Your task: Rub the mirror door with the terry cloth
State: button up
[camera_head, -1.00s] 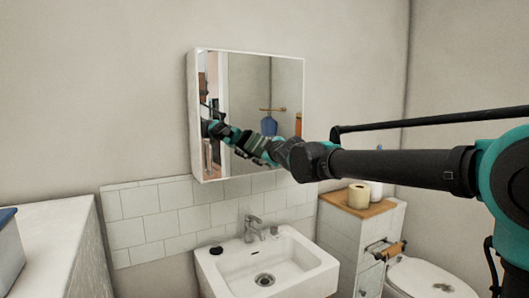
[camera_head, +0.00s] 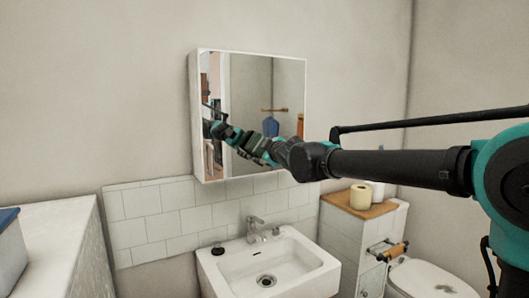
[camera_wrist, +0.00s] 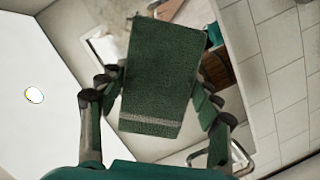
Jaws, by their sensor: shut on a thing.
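The mirror door (camera_head: 250,100) is the front of a white wall cabinet above the sink, and it looks shut. My gripper (camera_head: 280,152) is at the lower right part of the mirror, with my arm's reflection to its left. In the wrist view my gripper (camera_wrist: 163,95) is shut on the terry cloth (camera_wrist: 160,65), a dark green rectangle with a pale stripe near one end. The cloth is hard to make out in the head view. I cannot tell whether it touches the glass.
The white sink (camera_head: 225,270) with its tap (camera_head: 254,228) is below the cabinet. A wood-topped unit (camera_head: 345,203) with paper rolls (camera_head: 360,195) and a toilet (camera_head: 420,278) stand at the right. A white counter (camera_head: 60,235) is at the left.

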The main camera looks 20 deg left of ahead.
jog(key=shift+w+a, duration=0.35)
jog(key=shift+a, duration=0.05)
jog(key=w+d, duration=0.7)
jog(key=w, duration=0.2)
jog(key=shift+d, duration=0.4)
dwell(1.1)
jog(key=shift+a, duration=0.15)
jog(key=shift+s+a, duration=0.8)
jog(key=shift+s, duration=0.2)
jog(key=shift+s+a, duration=0.8)
jog(key=shift+s, duration=0.25)
jog(key=shift+s+a, duration=0.8)
jog(key=shift+s, duration=0.2)
jog(key=shift+s+a, duration=1.4)
jog(key=shift+s, duration=0.05)
jog(key=d+f+v, duration=0.1)
jog(key=v, duration=0.5)
jog(key=shift+w, duration=0.35)
